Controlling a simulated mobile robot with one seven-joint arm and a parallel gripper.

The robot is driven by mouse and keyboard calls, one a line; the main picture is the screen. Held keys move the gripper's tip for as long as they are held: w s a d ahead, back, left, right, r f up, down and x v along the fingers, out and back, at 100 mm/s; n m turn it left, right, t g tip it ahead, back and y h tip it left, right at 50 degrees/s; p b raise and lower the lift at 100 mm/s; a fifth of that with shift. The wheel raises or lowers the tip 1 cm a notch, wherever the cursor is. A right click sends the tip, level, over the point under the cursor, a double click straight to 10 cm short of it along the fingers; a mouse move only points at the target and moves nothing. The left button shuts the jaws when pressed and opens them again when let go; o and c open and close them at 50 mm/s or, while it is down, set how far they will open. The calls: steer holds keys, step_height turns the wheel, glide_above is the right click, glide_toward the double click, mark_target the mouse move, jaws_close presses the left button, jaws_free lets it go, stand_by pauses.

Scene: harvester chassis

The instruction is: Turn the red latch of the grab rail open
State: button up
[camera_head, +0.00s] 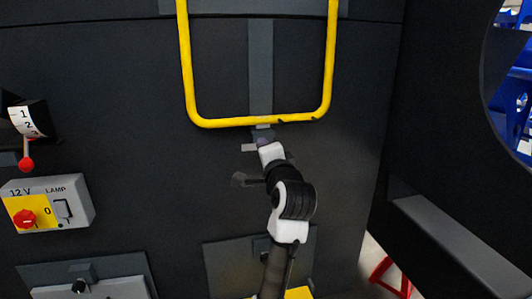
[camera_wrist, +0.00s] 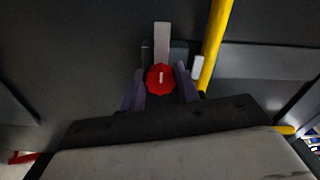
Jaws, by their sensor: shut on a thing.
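The red latch (camera_wrist: 160,79) is a round red knob with a pale mark, seen in the wrist view between the two purple fingers of my gripper (camera_wrist: 161,88). The fingers are shut on it from both sides. A grey bar stands behind and above the knob. The yellow grab rail (camera_head: 257,122) is a U shape at the top of the head view, and one side of it shows in the wrist view (camera_wrist: 213,50). In the head view my gripper (camera_head: 263,142) is just below the rail's lower bar, and my wrist hides the red latch.
At the left is a grey lamp box (camera_head: 48,203) with a red knob (camera_head: 24,219). A dark side wall (camera_head: 452,120) with a ledge closes the right side. The panel around my wrist is mostly clear.

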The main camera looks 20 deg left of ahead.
stand_by(0.5)
steer(key=o, duration=1)
steer(key=shift+c, duration=0.2)
steer(key=b+v, duration=0.3)
steer(key=v, duration=1)
steer(key=shift+s+d, duration=0.25)
steer(key=shift+s, duration=0.1)
